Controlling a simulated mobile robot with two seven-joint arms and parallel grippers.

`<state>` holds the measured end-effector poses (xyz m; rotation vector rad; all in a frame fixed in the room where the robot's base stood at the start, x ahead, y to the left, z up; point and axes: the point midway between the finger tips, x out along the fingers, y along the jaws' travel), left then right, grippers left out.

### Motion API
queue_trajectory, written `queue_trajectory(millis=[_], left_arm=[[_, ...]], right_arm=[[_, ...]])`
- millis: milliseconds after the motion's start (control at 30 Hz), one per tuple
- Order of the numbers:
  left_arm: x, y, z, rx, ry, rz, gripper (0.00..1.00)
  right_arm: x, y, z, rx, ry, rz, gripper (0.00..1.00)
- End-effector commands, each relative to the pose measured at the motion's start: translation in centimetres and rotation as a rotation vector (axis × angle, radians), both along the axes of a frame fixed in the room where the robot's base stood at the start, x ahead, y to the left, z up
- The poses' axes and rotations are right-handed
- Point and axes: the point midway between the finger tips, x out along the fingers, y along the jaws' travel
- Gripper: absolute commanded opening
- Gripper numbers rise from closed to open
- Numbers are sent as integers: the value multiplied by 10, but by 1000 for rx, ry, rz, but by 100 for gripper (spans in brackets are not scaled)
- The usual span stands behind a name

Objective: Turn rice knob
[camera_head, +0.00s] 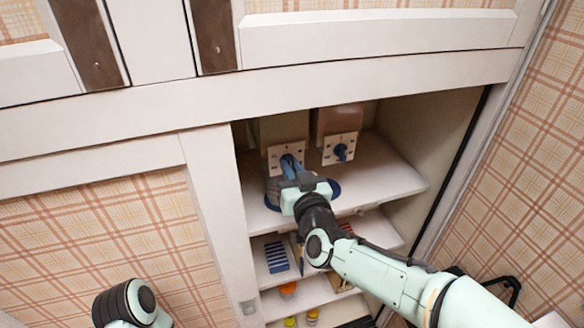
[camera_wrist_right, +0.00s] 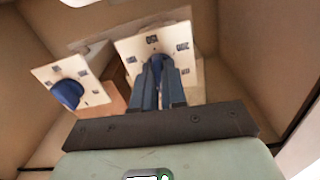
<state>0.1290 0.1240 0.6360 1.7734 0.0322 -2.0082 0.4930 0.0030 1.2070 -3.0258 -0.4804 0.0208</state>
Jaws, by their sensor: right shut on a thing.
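Two dispensers with pale square face plates stand side by side on the upper shelf of the open cabinet. The left one (camera_head: 283,127) has its blue knob (camera_wrist_right: 157,62) between the fingers of my right gripper (camera_head: 291,166). The gripper is shut on this knob, which is mostly hidden by the fingers in the head view. The right dispenser (camera_head: 338,121) has a free blue knob (camera_head: 341,152); this knob also shows at the left of the wrist view (camera_wrist_right: 68,94). I cannot read which dispenser holds rice. My left gripper is out of view.
A blue-rimmed dish (camera_head: 329,191) sits under my right gripper, partly hidden. Lower shelves hold a blue-striped item (camera_head: 276,257) and small orange (camera_head: 287,289) and yellow (camera_head: 290,322) things. The cabinet side wall (camera_head: 437,137) stands right of the dispensers.

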Motion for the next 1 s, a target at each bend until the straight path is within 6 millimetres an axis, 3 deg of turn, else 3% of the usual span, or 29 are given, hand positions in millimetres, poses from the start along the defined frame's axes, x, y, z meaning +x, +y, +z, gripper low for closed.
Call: queue_trajectory(millis=[733, 800, 833, 1000], left_arm=[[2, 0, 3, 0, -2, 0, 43], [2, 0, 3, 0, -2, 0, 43], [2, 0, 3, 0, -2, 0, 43], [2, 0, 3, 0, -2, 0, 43]], right_arm=[[1, -1, 5, -88, -42, -4, 0], [1, -1, 5, -88, -42, -4, 28], [1, -1, 5, -88, -41, -4, 37], [0, 0, 3, -89, -37, -1, 37]])
